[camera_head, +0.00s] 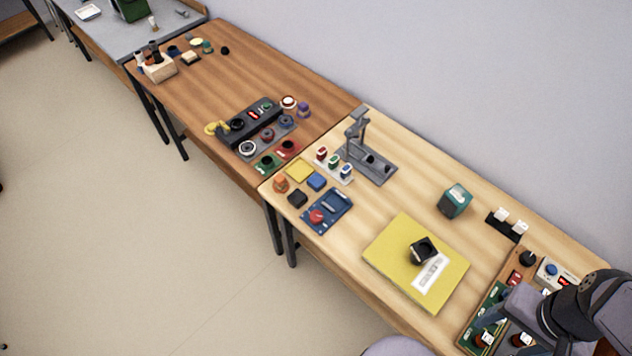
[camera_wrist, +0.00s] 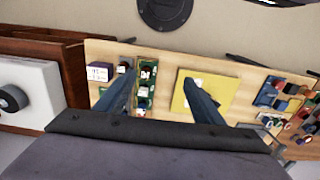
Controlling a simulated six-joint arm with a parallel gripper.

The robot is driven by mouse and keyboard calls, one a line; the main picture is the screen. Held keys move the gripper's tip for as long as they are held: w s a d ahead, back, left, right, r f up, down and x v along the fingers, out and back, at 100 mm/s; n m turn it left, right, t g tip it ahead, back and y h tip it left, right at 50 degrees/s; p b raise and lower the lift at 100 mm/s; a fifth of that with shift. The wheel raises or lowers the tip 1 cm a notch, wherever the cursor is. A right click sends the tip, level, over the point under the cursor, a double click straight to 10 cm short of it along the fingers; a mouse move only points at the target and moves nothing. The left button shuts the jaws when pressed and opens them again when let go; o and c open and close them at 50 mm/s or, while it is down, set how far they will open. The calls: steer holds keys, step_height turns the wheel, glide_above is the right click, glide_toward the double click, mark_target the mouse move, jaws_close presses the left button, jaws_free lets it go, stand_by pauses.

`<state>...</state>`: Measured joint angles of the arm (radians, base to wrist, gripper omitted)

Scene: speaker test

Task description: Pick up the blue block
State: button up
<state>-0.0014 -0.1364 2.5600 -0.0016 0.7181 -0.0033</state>
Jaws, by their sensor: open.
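In the wrist view the small parts at the right are too small to tell the block apart.
A yellow mat (camera_head: 391,250) with a black part (camera_head: 424,249) and a teal box (camera_head: 455,201) lie between my arm and the block.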

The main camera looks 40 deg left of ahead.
steer(key=shift+c, duration=1.2)
